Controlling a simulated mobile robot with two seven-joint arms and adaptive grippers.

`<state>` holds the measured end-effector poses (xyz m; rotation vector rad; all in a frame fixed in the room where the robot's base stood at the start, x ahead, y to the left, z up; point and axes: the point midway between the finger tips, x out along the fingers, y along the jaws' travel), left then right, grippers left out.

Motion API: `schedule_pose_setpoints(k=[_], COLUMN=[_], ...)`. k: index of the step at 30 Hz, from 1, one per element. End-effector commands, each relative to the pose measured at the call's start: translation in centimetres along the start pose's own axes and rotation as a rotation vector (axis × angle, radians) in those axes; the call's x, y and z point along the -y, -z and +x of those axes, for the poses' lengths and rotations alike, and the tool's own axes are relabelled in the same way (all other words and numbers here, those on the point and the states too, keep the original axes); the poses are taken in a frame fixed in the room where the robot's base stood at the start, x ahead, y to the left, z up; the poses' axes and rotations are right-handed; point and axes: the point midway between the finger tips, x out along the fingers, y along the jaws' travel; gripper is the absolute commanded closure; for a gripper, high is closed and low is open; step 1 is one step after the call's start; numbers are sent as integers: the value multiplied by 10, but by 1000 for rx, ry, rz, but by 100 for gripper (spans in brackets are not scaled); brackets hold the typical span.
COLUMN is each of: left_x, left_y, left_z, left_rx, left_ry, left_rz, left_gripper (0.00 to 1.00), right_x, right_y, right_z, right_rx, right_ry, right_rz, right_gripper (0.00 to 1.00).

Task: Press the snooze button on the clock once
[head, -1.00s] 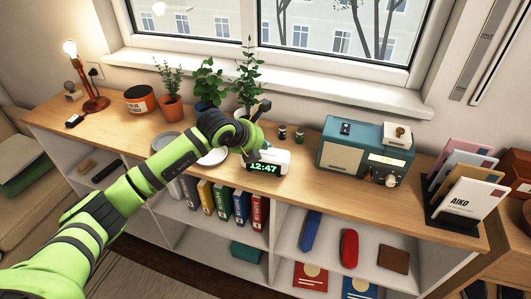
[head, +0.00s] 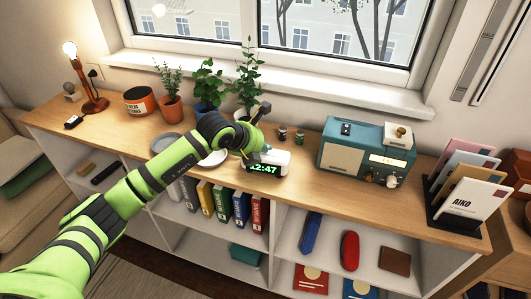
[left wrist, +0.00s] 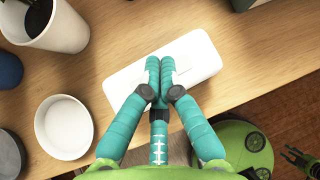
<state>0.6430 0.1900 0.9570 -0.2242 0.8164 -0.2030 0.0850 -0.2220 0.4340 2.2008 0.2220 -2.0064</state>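The white clock (head: 277,157) stands on the wooden top near its front edge, its green display partly covered and reading 2:47 at the visible end. In the left wrist view the clock (left wrist: 208,57) lies under my fingers. A small raised pale patch, possibly the snooze button (left wrist: 183,67), shows just right of the fingertips. My left gripper (left wrist: 159,66) has its two teal fingers together with nothing between them, over the clock's top. In the head view my left gripper (head: 260,150) is at the clock's left part. I cannot tell whether it touches.
Potted plants (head: 207,88) stand behind my arm, and plates (head: 213,157) lie left of the clock. A dark claw-like part, perhaps my right gripper (left wrist: 300,160), shows small at the corner.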

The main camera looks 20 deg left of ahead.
Motion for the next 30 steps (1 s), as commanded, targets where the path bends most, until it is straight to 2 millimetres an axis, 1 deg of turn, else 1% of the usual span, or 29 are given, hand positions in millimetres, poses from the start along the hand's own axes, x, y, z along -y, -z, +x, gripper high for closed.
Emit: schedule_pose_setpoints(k=[12,22,30], left_x=[0,4,4], left_y=[2,-8,-8], left_z=[1,-8,-9], left_rx=[-3,-2,-2], left_ry=[0,0,0], left_rz=[0,-1,0], left_gripper=[100,100,100], right_x=[0,0,-1], right_y=[0,0,0], right_z=[1,-5,-5], right_rx=[0,1,1], right_ry=[0,0,-1], right_rz=[0,0,0], right_gripper=[60,60,60])
